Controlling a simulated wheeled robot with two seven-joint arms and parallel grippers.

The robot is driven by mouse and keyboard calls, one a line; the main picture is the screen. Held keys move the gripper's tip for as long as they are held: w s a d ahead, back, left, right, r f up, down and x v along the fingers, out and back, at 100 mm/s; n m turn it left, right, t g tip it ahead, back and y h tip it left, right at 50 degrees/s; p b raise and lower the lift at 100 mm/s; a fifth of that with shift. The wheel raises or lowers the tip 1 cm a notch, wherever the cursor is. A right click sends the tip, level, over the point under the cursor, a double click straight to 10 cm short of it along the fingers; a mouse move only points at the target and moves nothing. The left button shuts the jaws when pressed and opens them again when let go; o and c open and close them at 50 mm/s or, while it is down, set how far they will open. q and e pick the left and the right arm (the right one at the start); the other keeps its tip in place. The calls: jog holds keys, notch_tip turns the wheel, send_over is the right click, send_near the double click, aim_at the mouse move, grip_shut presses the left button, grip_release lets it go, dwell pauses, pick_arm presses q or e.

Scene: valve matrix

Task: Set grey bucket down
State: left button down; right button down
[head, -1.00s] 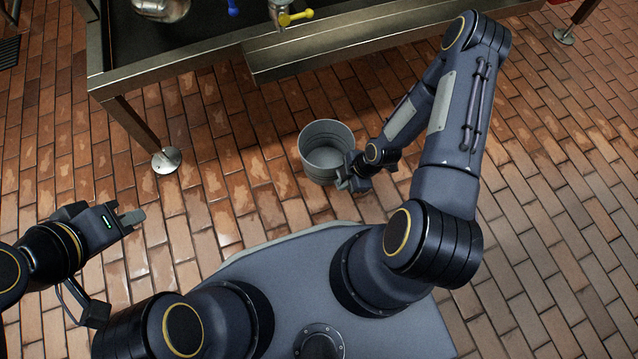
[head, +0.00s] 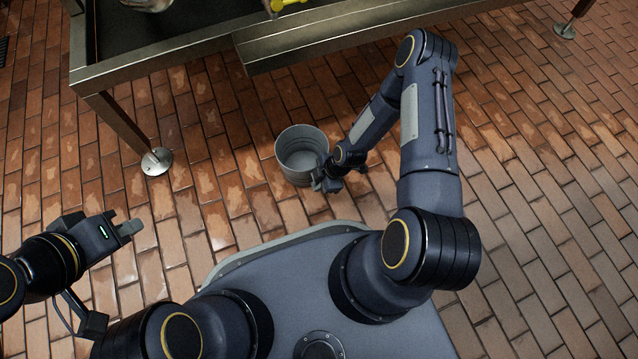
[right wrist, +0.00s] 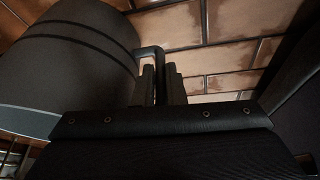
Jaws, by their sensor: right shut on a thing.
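The grey bucket (head: 302,168) is upright and open-topped, with its inside looking empty, in the middle of the head view. My right gripper (head: 324,182) is at its near right side. In the right wrist view, the bucket (right wrist: 70,62) fills the upper left, and my right gripper (right wrist: 160,85) is shut on its thin bent handle (right wrist: 150,52). The bucket's base is over the brick floor; I cannot tell whether it touches. My left gripper (head: 130,229) hangs apart at the left, holding nothing I can see; whether its fingers are parted is unclear.
A metal-framed bench (head: 180,62) runs along the top, with a leg and round foot (head: 157,161) left of the bucket. A yellow valve handle (head: 287,4) shows at the top edge. Brick floor (head: 230,200) around the bucket is clear.

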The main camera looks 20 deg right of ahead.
jog(key=c, duration=1.5)
grip_release()
